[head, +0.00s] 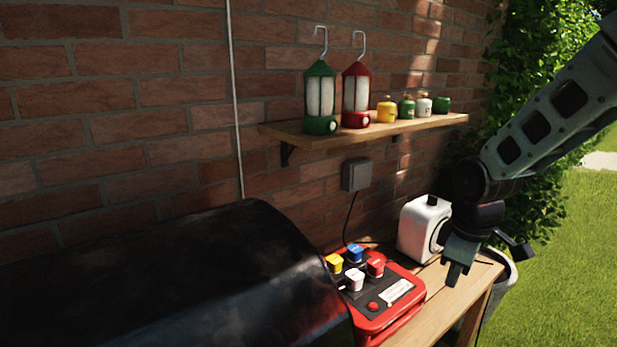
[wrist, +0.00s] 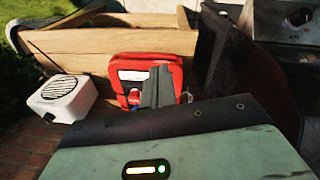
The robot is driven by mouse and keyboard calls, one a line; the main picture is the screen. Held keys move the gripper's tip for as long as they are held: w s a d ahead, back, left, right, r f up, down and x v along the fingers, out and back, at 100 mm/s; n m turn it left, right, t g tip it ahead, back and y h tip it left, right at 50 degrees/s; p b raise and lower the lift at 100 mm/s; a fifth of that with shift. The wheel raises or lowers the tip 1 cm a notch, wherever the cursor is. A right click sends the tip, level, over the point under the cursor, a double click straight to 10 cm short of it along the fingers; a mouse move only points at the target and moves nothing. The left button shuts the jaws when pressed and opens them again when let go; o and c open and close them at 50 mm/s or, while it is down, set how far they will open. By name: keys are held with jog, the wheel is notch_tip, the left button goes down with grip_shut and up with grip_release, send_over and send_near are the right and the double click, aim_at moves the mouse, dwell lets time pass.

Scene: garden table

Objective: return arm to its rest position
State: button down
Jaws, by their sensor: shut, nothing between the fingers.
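My arm (head: 545,120) comes in from the upper right of the head view. My gripper (head: 457,275) hangs fingers down at its lower end, over the right end of the wooden table and in front of the white box. Its fingers are together and empty. In the wrist view my gripper (wrist: 158,86) shows as closed grey fingers in front of the red box, partly covering it.
A red box (head: 400,312) with coloured knobs sits on the wooden table (head: 440,312), beside a black rounded cover (head: 180,280). A white box (head: 416,228) stands behind. A wall shelf (head: 370,135) holds a green lantern (head: 320,97), a red lantern (head: 356,95) and several small canisters. Grass lies right.

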jog(key=s+d+r+m+t, duration=0.1)
jog(key=s+d+m, duration=0.4)
jog(key=s+m, duration=0.65)
jog(key=s+a+r+n+g, duration=0.1)
jog(key=s+a+n, duration=0.3)
jog(key=s+a, duration=0.3)
jog(key=s+a+r+n+g, duration=0.1)
jog(key=s+a+n, duration=0.4)
jog(key=a, duration=0.6)
jog(key=shift+s+a+g+y, duration=0.3)
jog(key=shift+s+y, duration=0.1)
jog(key=shift+s, duration=0.65)
jog(key=shift+r+n, duration=0.1)
jog(key=shift+n, duration=0.15)
